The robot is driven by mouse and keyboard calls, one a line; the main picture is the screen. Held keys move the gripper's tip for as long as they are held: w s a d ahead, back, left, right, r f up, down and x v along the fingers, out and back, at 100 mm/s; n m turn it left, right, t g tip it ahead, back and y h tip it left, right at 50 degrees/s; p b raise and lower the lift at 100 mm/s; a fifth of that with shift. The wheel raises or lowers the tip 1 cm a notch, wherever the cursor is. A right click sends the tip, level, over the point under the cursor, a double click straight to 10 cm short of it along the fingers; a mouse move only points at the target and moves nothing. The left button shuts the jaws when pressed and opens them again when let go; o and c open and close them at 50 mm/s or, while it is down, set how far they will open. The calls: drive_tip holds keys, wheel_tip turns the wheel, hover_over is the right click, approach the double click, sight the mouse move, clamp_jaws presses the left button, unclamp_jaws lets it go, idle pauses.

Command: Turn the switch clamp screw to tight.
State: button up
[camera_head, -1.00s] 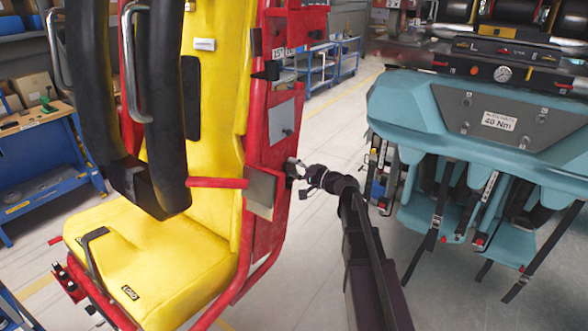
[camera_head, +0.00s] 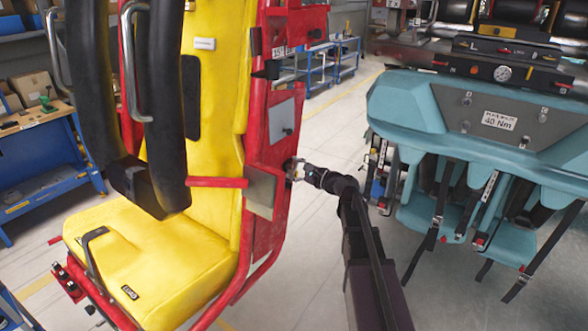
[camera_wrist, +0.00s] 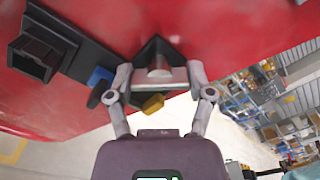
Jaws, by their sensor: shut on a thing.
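The switch clamp screw appears to be the grey metal piece (camera_wrist: 160,74) in a black angular mount (camera_wrist: 152,50) on the red side panel. My gripper (camera_wrist: 160,86) has one finger on each side of this piece and is shut on it. A yellow tab (camera_wrist: 153,103) shows just below it between the fingers. In the head view my gripper (camera_head: 298,171) reaches the right side of the red seat frame (camera_head: 268,150). The screw is too small to make out there. I cannot tell how tight it is.
In the wrist view a blue piece (camera_wrist: 99,76) sits close to the left finger, beside a black socket block (camera_wrist: 38,55). The yellow seat (camera_head: 150,255) is left of my arm. A teal seat unit (camera_head: 420,110) stands at right. Floor between them is clear.

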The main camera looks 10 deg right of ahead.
drive_tip(key=m, duration=0.3)
drive_tip(key=shift+m, duration=0.3)
drive_tip(key=m, duration=0.4)
idle(0.4)
drive_tip(key=o, duration=1.1)
drive_tip(key=shift+s, duration=0.1)
drive_tip(key=shift+v, duration=5.95)
